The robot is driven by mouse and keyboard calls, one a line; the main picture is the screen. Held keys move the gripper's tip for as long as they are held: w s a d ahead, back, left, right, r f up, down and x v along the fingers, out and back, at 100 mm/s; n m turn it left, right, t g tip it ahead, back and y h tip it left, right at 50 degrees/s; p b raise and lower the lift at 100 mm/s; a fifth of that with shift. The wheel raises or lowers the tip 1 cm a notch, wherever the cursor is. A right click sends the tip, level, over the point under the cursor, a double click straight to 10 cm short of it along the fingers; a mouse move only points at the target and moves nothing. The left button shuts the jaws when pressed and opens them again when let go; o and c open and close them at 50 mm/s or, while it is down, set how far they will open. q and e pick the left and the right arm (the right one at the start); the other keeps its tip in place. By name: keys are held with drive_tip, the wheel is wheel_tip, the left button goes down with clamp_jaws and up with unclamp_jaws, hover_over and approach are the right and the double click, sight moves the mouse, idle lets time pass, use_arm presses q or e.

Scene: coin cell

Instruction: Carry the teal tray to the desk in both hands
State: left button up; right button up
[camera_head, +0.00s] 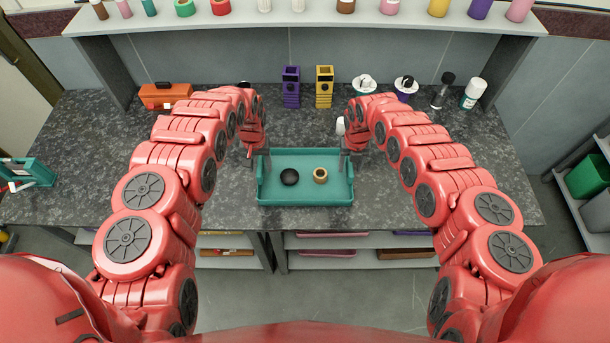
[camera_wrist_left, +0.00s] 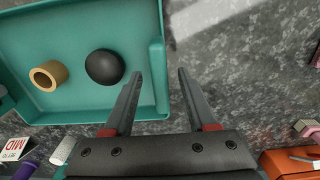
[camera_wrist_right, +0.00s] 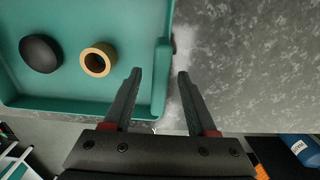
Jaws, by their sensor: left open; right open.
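The teal tray (camera_head: 305,194) lies on the dark speckled counter, near its front edge in the head view. It holds a black round object (camera_head: 289,177) and a tan ring (camera_head: 320,175). My left gripper (camera_head: 260,165) is open at the tray's left end. In the left wrist view its fingers (camera_wrist_left: 158,88) stand on either side of the tray's end wall (camera_wrist_left: 158,60). My right gripper (camera_head: 346,160) is open at the right end. In the right wrist view its fingers (camera_wrist_right: 158,88) straddle the tray's other end wall (camera_wrist_right: 163,70). Contact with the walls is unclear.
An orange toolbox (camera_head: 165,96) stands at the back left. A purple holder (camera_head: 291,87) and a yellow holder (camera_head: 324,87) stand behind the tray. A white bottle (camera_head: 473,93) is at the back right. A shelf (camera_head: 300,15) with several bottles and rolls runs above the counter.

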use_arm(q)
clamp_jaws()
use_arm(e)
clamp_jaws()
idle(1.0)
